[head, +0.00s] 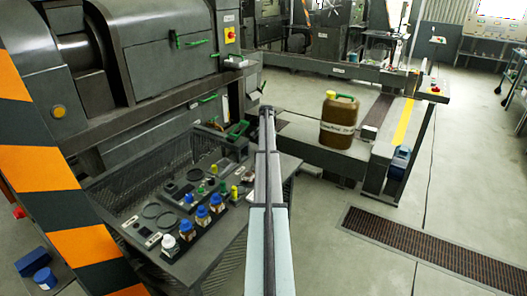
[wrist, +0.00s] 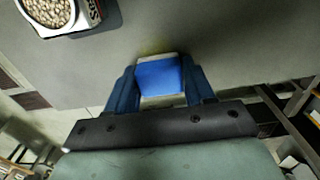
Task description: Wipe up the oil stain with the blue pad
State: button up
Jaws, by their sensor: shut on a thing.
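My gripper (wrist: 160,84) shows in the wrist view with its two blue fingers on either side of the blue pad (wrist: 159,75). It is shut on the pad, which has pale edges at its far and near sides. The pad is over a plain grey surface (wrist: 215,40); I cannot tell whether it touches it. A faint yellowish patch, perhaps the oil stain (wrist: 152,48), shows at the pad's far edge; the pad may cover the rest. In the head view my arm reaches away up the middle, and the gripper and pad cannot be made out.
A box of pale pellets or nuts (wrist: 55,12) stands on the grey surface at upper left in the wrist view. In the head view, a bench with several small bottles (head: 201,215) is left of my arm, and a brown jug (head: 338,122) stands to its right.

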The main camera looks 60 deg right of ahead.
jog(key=d, duration=0.3)
jog(key=shift+d, duration=0.15)
jog(key=shift+a, duration=3.75)
notch_tip(320, 180, up, 3)
jog(key=shift+d+r, duration=0.1)
jog(key=shift+d, duration=0.05)
notch_tip(320, 180, up, 5)
jog(key=shift+f, duration=0.1)
